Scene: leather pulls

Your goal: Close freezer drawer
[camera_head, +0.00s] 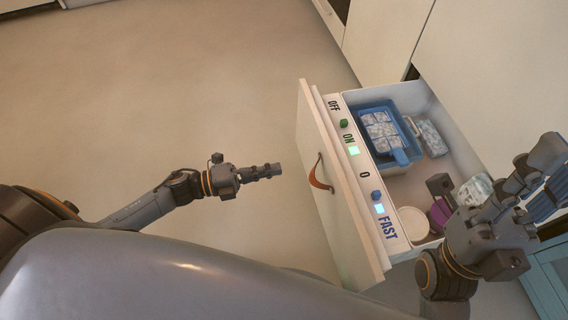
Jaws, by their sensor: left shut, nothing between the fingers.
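The freezer drawer (347,190) stands pulled out from the white cabinet front at the right, with its inside showing. Its white front panel carries a brown leather pull (318,174). My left gripper (277,170) is shut and empty, a short way left of the pull and apart from it. My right gripper (548,160) is at the right, over or beside the drawer's near right corner, and hides part of it. I cannot tell whether its fingers are open or shut or whether it touches the drawer.
A blue bin (398,163) with ice-like packs, a clear pack (432,139), a white round tub (413,222) and a purple item (439,214) lie in the drawer. A light blue cabinet (548,284) stands at the lower right. The floor (190,80) at left is clear.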

